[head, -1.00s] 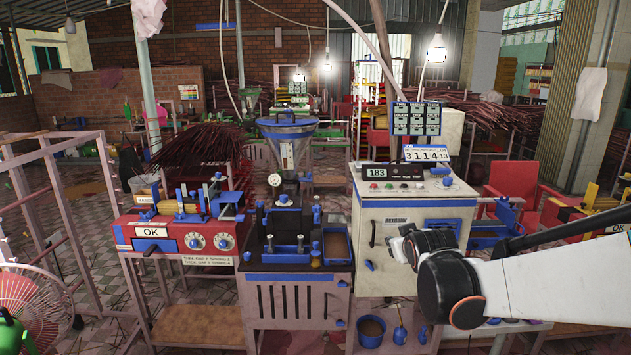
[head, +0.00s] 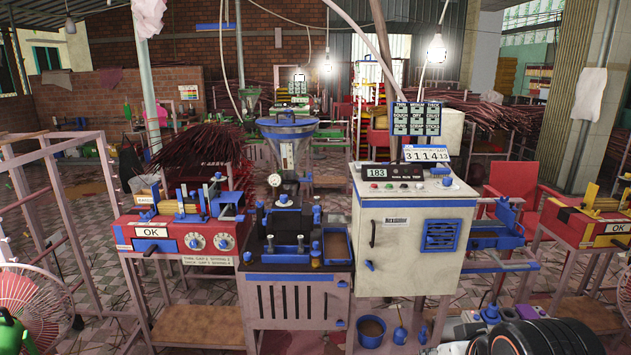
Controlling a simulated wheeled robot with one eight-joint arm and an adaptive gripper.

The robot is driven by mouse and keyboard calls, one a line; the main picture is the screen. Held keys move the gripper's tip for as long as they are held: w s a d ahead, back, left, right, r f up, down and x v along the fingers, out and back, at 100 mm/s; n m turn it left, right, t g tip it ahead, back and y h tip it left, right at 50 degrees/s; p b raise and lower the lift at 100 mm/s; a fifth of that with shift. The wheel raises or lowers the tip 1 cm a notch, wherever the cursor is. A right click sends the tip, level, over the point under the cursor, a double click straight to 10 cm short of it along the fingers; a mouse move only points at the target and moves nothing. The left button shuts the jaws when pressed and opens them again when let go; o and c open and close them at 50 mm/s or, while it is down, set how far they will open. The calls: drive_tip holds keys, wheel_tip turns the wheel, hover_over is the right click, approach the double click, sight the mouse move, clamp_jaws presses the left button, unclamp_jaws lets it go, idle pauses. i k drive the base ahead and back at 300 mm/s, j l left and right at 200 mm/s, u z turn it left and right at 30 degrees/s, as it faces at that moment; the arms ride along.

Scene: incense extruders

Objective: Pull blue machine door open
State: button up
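The machine is a white cabinet with a blue-trimmed control top (head: 408,186). Its front door (head: 405,262) is white with a blue strip along its top and looks shut. A dark vertical handle (head: 373,233) is on the door's left side. A blue vent grille (head: 440,235) is on its right, and a small blue knob (head: 369,265) is at its left edge. My gripper is not in view. Only a black rounded part of my arm shows at the bottom right, below and right of the cabinet.
A dark extruder with a hopper (head: 287,130) stands close on the cabinet's left, beside a red machine (head: 170,238). A blue bucket (head: 371,331) is below the cabinet. Pink metal framing and another red machine (head: 590,225) are to the right.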

sight(392, 230)
drive_tip(key=i, duration=1.25)
